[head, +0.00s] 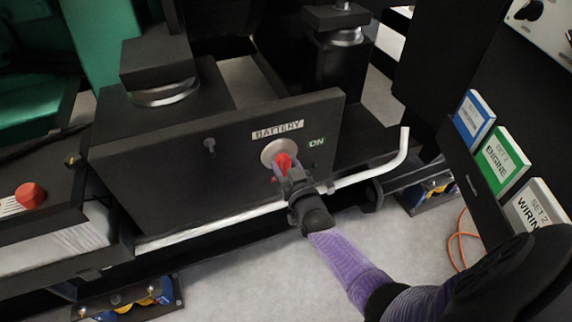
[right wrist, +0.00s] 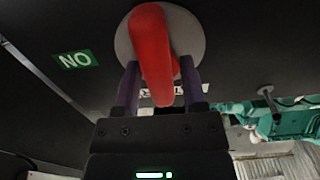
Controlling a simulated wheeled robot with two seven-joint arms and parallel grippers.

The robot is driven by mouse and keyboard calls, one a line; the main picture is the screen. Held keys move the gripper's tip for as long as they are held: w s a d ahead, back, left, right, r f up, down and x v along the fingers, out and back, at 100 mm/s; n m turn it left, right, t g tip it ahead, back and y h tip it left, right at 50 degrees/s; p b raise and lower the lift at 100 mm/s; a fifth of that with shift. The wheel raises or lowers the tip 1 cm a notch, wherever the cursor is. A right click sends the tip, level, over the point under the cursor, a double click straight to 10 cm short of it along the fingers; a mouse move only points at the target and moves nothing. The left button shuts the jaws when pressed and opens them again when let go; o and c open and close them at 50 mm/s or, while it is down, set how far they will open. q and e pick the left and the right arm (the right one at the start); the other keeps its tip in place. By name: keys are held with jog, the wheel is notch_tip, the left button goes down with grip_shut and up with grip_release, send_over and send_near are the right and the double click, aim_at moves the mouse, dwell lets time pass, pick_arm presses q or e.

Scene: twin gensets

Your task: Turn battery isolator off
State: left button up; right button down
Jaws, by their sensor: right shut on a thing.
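The battery isolator is a red handle (head: 284,163) on a round grey plate (head: 270,150), set in a black panel (head: 150,175) under a BATTERY label (head: 278,130). A green ON label (head: 316,142) is to its right. My right gripper (head: 281,168) reaches the handle from the lower right and is shut on it. In the right wrist view the red handle (right wrist: 152,50) stands between the two purple fingers of the gripper (right wrist: 155,85), with the grey plate (right wrist: 190,38) behind. The ON label (right wrist: 75,59) appears upside down there. My left gripper is out of view.
A white pipe (head: 210,227) runs below the panel and bends up at right. A red button (head: 30,195) is on a box at far left. Several binders, including a green one (head: 500,160), stand in a rack at right. An orange cable (head: 455,240) lies on the floor.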

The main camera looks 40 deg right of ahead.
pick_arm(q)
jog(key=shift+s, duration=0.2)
pick_arm(e)
jog(key=c, duration=0.5)
grip_release()
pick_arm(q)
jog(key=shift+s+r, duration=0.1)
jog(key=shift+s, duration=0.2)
pick_arm(e)
jog(key=shift+o, duration=0.3)
pick_arm(q)
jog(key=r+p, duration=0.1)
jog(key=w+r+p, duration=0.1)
jog(key=p, duration=0.1)
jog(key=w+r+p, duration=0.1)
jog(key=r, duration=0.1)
pick_arm(e)
jog(key=v, duration=1)
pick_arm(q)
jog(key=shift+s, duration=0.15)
pick_arm(e)
jog(key=shift+d+f, duration=0.1)
